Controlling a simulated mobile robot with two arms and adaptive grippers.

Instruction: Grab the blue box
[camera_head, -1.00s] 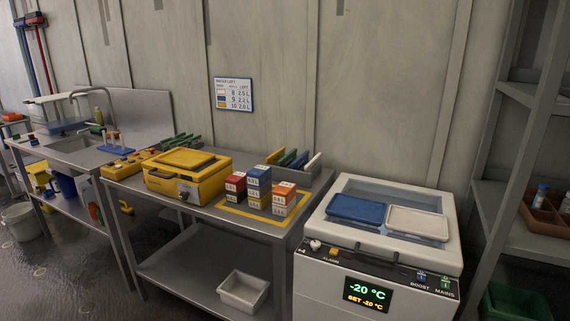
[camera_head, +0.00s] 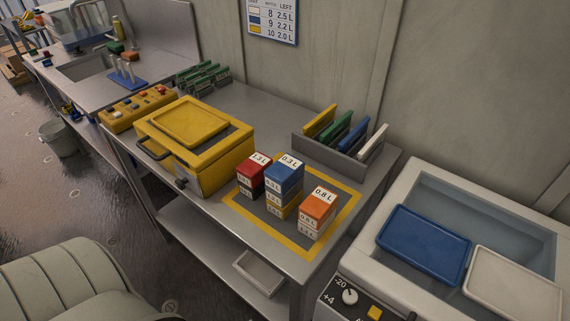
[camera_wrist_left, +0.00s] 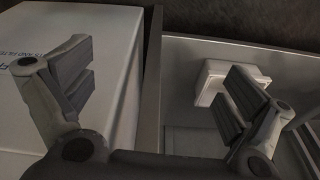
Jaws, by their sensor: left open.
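A blue box (camera_head: 284,176) labelled 0.3 L sits on top of the middle stack in the head view, with other boxes under it, yellow at the bottom. A stack with a red box (camera_head: 252,170) on top stands close to its left. A lower stack with an orange box (camera_head: 319,206) on top stands to its right. The stacks are on a dark mat with a yellow border (camera_head: 335,235) on the metal table. My left gripper (camera_wrist_left: 158,86) is open and empty in the left wrist view, between a white carton and a grey surface. Neither gripper shows in the head view.
A yellow case (camera_head: 200,145) stands left of the stacks. A grey rack (camera_head: 335,158) with coloured plates stands behind them. A white chest (camera_head: 402,212) with blue and white lids is at the right. In the left wrist view, a white carton (camera_wrist_left: 105,25) is beside the left finger.

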